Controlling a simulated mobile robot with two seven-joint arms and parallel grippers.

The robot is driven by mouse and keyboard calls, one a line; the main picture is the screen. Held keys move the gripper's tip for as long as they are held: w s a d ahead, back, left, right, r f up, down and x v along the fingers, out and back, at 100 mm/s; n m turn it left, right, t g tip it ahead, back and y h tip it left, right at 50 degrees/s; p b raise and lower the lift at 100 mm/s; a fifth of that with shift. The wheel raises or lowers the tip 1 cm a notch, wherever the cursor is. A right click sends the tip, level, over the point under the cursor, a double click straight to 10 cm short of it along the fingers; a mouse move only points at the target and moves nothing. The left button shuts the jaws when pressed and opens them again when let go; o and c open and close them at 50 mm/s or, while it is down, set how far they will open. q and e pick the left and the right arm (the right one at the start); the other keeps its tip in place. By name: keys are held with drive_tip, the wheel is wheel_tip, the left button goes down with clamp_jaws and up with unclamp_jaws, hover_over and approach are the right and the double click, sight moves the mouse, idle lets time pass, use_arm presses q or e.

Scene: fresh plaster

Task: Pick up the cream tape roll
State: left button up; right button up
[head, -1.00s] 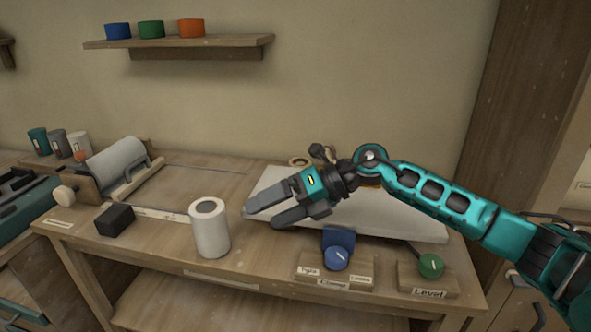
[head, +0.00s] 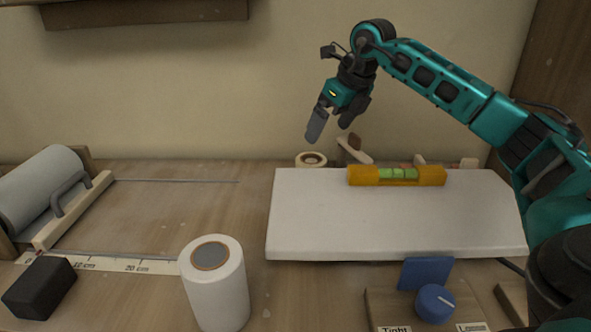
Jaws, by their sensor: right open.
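The cream tape roll (head: 310,160) is a small ring with a brown inner core. It lies behind the white board near its back left corner, and the board's back edge partly hides it. My right gripper (head: 329,132) is open and empty, with its fingers pointing down. In the picture the fingertips are just above and slightly right of the tape roll, apart from it. How far the gripper is from the roll in depth is hard to tell. My left gripper is not in view.
The white board (head: 310,220) carries an orange level (head: 397,176). A tall white roll (head: 215,285) stands at the front, beside a black block (head: 40,287). A grey roller (head: 42,192) is at left. A blue knob (head: 435,303) is at front right. A wooden-handled tool (head: 354,149) is near the tape.

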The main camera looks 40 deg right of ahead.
sight(312, 161)
drive_tip(key=b+x, duration=0.1)
drive_tip(key=x, duration=0.5)
drive_tip(key=shift+f, duration=0.35)
drive_tip(key=b+x, duration=0.1)
drive_tip(key=x, duration=0.4)
drive_tip(key=shift+w+a, duration=0.1)
drive_tip(key=shift+w+f, duration=0.2)
drive_tip(key=shift+f, duration=0.2)
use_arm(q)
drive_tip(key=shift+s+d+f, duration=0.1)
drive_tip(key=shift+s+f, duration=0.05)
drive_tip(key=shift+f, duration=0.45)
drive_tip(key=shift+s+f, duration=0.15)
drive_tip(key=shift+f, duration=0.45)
use_arm(e)
drive_tip(key=shift+c, duration=0.5)
drive_tip(key=c, duration=0.6)
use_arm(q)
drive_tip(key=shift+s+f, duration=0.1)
use_arm(e)
drive_tip(key=shift+c, duration=1.3)
drive_tip(key=shift+r, duration=0.15)
